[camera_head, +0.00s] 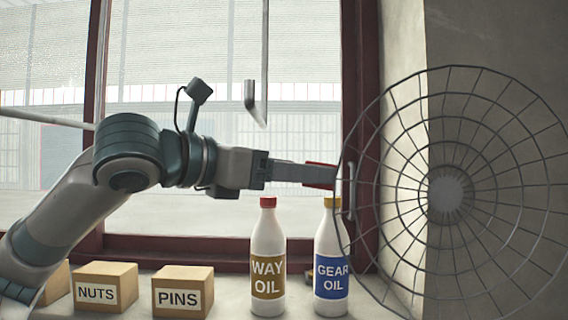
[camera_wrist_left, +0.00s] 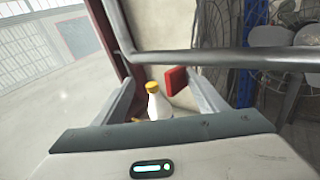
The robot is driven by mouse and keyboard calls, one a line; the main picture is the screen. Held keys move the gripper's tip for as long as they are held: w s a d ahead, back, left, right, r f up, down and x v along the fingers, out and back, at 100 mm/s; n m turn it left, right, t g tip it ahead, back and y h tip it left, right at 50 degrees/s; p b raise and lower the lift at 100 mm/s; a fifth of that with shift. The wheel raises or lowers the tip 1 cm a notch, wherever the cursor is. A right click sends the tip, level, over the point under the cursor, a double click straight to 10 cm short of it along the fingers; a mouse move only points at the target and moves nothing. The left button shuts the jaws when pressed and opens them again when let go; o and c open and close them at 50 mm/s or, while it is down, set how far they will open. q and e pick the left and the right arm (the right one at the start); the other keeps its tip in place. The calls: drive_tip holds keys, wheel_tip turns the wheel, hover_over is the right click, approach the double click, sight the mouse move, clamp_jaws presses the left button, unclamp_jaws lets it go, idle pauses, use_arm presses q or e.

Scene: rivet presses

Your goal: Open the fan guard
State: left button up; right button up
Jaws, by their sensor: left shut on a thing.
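The fan guard (camera_head: 445,195) is a round grey wire cage at the right of the head view, its left rim near the window frame. My left gripper (camera_head: 322,176) reaches in from the left and is shut at that rim, beside a small red piece (camera_head: 321,183) at its fingertips. In the left wrist view the gripper (camera_wrist_left: 160,82) shows the red piece (camera_wrist_left: 175,80) by its right finger, and a thick grey bar (camera_wrist_left: 225,58) crosses close in front. The exact contact is partly hidden. My right gripper is in neither view.
A WAY OIL bottle (camera_head: 267,262) and a GEAR OIL bottle (camera_head: 331,262) stand on the sill below the gripper. NUTS (camera_head: 105,287) and PINS (camera_head: 183,290) boxes stand to their left. A red window frame (camera_head: 364,130) rises behind the guard's left edge.

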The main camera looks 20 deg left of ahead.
use_arm(q)
drive_tip(key=shift+w+a+f+y, duration=0.3)
drive_tip(key=shift+w+a+f, duration=0.05)
drive_tip(key=shift+w+a, duration=0.1)
drive_tip(key=shift+s+f+b, duration=0.1)
drive_tip(key=shift+s+b, duration=0.35)
drive_tip(key=shift+b, duration=0.35)
drive_tip(key=shift+c, duration=0.6)
drive_tip(key=b+v, duration=0.1)
drive_tip(key=v, duration=0.1)
drive_tip(key=b+v, duration=0.1)
drive_tip(key=v, duration=0.2)
drive_tip(key=a+b+v, duration=0.1)
drive_tip(key=v, duration=0.2)
drive_tip(key=shift+w+a, duration=0.1)
drive_tip(key=shift+w, duration=0.05)
drive_tip(key=c, duration=0.4)
drive_tip(key=s, duration=0.1)
drive_tip(key=s+r+b, duration=0.1)
drive_tip(key=s, duration=0.1)
drive_tip(key=shift+s+a, duration=0.15)
drive_tip(key=shift+s, duration=0.2)
drive_tip(key=shift+w+f, duration=0.1)
